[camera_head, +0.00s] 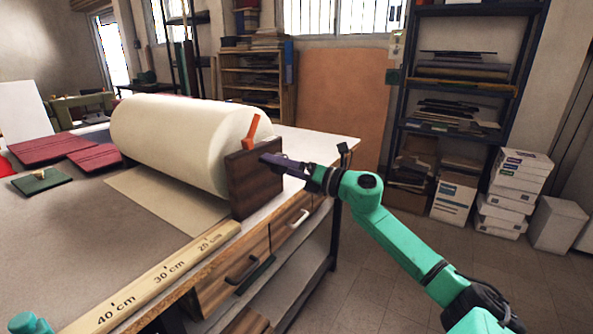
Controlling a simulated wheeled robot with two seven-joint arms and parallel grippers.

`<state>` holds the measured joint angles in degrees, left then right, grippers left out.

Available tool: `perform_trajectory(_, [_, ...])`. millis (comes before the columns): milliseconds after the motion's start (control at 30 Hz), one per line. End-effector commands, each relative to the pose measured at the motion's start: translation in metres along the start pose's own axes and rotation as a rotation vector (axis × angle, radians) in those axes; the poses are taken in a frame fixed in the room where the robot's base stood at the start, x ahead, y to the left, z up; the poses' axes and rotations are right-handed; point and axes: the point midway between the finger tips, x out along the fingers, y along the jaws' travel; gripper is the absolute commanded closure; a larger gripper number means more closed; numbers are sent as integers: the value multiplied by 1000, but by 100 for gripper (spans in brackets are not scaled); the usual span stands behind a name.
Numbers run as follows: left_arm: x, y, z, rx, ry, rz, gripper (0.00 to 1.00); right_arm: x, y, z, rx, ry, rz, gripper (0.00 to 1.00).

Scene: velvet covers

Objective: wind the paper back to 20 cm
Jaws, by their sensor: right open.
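A big cream paper roll (165,135) lies on the workbench, with a dark wooden end block (255,185) at its right end. An orange lever (250,132) sticks up beside the block. A flat paper sheet (165,195) comes out from under the roll. Its free edge meets the wooden ruler (140,290) between the 20 cm and 30 cm marks, as far as I can tell. My right gripper (268,160) is open at the outer face of the end block; whether it touches is unclear. Only a bit of my left arm shows at bottom left; its gripper is out of view.
Dark red covers (50,148) and a green cover (42,181) lie on the bench left of the roll. Drawers with handles (243,270) sit under the bench edge. A shelf rack (460,75) and white boxes (515,185) stand behind my right arm. The floor between is clear.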

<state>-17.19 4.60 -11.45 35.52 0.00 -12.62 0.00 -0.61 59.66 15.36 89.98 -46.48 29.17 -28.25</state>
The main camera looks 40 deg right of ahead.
Motion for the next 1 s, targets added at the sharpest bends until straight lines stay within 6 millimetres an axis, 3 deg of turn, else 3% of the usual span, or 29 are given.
perform_trajectory(267, [10,0,1,0,0,0,0,-38,-3,-3,4,1,-1,3])
perform_trajectory(500, [16,0,1,0,0,0,0,-103,-3,-2,3,-1,-3,3])
perform_trajectory(633, [18,1,1,0,1,0,0,-130,-1,-1,1,-1,-2,3])
perform_trajectory(767, [19,1,2,0,1,0,0,-142,0,-1,-1,1,0,3])
perform_trajectory(1000, [18,1,1,0,1,1,0,-143,0,0,-2,1,0,3])
